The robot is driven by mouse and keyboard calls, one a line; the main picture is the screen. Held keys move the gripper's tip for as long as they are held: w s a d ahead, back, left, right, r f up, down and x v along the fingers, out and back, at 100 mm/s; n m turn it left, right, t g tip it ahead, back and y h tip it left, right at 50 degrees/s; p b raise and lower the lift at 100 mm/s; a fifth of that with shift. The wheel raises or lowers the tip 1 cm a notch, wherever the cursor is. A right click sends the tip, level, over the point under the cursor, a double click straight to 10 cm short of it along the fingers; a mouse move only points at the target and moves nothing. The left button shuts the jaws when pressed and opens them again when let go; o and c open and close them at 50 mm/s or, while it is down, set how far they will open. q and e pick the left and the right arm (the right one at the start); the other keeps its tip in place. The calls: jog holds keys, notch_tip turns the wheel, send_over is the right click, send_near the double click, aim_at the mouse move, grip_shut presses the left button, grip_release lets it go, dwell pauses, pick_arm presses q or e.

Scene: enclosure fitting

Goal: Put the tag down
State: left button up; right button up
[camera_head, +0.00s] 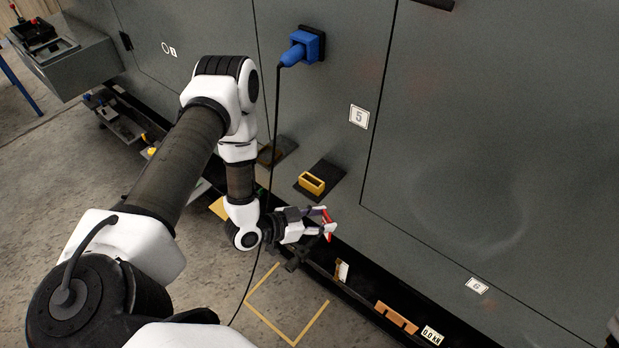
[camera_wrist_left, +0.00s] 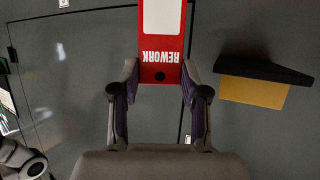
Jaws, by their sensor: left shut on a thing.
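The red tag (camera_wrist_left: 161,46), printed REWORK with a white panel, is between the two fingers of my left gripper (camera_wrist_left: 158,84) in the left wrist view. In the head view my left gripper (camera_head: 322,226) is shut on the tag (camera_head: 328,217), a thin red strip seen nearly edge-on. It is held in the air in front of the grey cabinet, clear of the floor as far as I can tell. My right gripper is not in view.
A yellow holder on a black bracket (camera_head: 312,182) juts from the cabinet (camera_head: 450,150) just above the gripper. A blue plug (camera_head: 300,48) trails a cable down. A yellow taped outline (camera_head: 271,325) marks bare floor. Small items, including a wooden block (camera_head: 397,318), lie along the cabinet's base.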

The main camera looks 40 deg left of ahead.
pick_arm(q)
jog(key=s+a+r+n+t+y+p, duration=0.1)
jog(key=s+a+r+n+y+p, duration=0.2)
jog(key=a+r, duration=0.55)
jog(key=s+a+r+n+t+y+p, duration=0.15)
jog(key=a+r+p, duration=0.35)
jog(key=a, duration=0.7)
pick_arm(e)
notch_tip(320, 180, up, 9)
pick_arm(q)
jog(key=y+b, duration=0.1)
jog(key=b, duration=1.1)
send_over(309, 183)
jog(key=shift+a+f+n+g, duration=0.1)
jog(key=shift+f+n+g, duration=0.2)
jog(key=shift+f, duration=0.35)
notch_tip(309, 183, down, 3)
jog(key=shift+f+p, duration=0.1)
jog(key=shift+p, duration=0.2)
jog(key=shift+w+f, duration=0.1)
jog(key=shift+f, duration=0.2)
jog(key=o, duration=0.9)
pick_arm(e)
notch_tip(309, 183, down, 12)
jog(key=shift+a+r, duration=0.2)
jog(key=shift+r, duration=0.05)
